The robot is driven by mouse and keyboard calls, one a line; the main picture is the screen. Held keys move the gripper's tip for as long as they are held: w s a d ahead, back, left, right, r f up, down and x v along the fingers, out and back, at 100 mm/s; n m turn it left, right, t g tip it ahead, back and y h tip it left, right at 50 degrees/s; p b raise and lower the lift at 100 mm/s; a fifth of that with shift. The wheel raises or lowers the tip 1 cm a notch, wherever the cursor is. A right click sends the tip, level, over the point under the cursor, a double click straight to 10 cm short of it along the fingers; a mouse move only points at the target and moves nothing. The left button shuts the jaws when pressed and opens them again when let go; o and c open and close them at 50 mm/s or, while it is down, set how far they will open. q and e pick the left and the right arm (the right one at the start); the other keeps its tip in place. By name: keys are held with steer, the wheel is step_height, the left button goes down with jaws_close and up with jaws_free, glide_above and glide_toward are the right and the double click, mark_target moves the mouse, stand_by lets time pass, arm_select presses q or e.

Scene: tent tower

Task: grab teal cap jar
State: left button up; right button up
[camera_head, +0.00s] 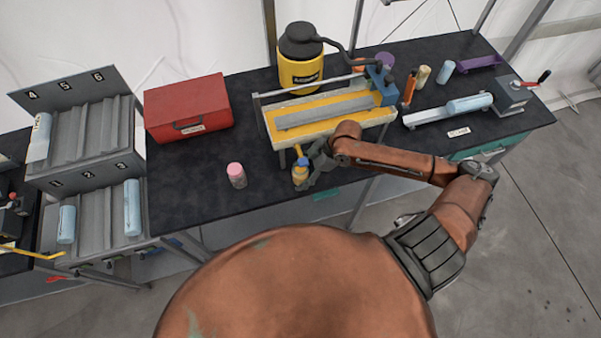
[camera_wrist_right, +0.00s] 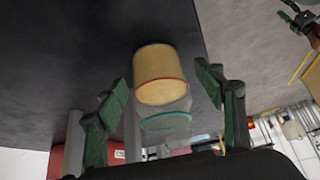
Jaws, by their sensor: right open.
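The jar stands on the dark workbench in the head view, with yellow contents and a blue-teal cap (camera_head: 300,172). In the right wrist view the jar (camera_wrist_right: 158,75) appears inverted, with tan contents, a clear section and a teal ring. My right gripper (camera_head: 310,168) is open right at the jar. In the right wrist view its green-padded fingers (camera_wrist_right: 162,92) lie on either side of the jar, with visible gaps.
A pink-capped jar (camera_head: 236,176) stands to the left on the workbench (camera_head: 195,185). Behind the gripper is a yellow-lined trough (camera_head: 325,118). A red toolbox (camera_head: 187,107) and a yellow drum (camera_head: 301,68) stand farther back. The bench's front edge is close to the jar.

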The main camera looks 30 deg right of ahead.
steer(key=shift+c, duration=0.3)
steer(key=c, duration=1.3)
steer(key=shift+c, duration=0.5)
steer(key=shift+r, duration=0.1)
